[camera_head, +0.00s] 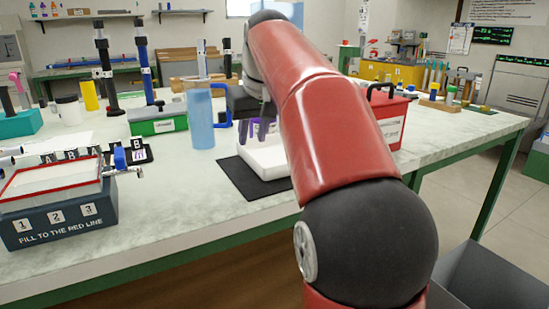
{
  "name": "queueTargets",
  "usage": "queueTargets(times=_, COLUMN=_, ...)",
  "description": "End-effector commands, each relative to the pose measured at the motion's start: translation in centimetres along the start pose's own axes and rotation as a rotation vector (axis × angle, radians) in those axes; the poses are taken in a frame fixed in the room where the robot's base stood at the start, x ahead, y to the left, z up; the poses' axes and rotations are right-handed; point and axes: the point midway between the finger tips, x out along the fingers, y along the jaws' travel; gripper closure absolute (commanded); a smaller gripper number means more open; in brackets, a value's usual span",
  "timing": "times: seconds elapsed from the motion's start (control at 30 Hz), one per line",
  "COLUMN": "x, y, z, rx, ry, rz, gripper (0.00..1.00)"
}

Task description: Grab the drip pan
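A white shallow tray (262,163), which looks like the drip pan, sits on a black mat (238,180) at the middle of the bench. My red arm covers its right part. My gripper (257,137) points down over the back of the pan, with purple fingers. The fingers show a gap between them and look open. Whether they touch the pan's wall is hard to tell. My arm hides part of the gripper.
A blue cylinder (200,118) stands close left of the gripper. A red bin (393,122) stands right of my arm. At the front left is a dark box (58,222) with a red-rimmed tray (50,181). Bench surface is clear in front of the mat.

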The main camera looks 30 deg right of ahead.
Motion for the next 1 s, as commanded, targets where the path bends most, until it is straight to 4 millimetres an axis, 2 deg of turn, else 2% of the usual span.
queueTargets(times=0.33, x=4.9, y=-0.3, z=0.2, rx=0.0, ry=-0.001, rz=0.0, gripper=0.71)
queueTargets(times=0.43, x=5.5, y=-0.2, z=0.2, rx=0.0, ry=0.001, rz=0.0, gripper=0.71)
queueTargets(times=0.67, x=5.6, y=-0.2, z=0.2, rx=0.0, ry=0.002, rz=0.001, gripper=0.71)
queueTargets(times=0.87, x=5.5, y=-0.3, z=0.2, rx=0.0, ry=0.002, rz=0.0, gripper=0.97)
queueTargets(times=0.9, x=5.5, y=-0.3, z=0.2, rx=0.0, ry=0.002, rz=0.001, gripper=1.0)
queueTargets(times=1.0, x=5.5, y=-0.3, z=0.2, rx=0.0, ry=0.002, rz=0.0, gripper=1.0)
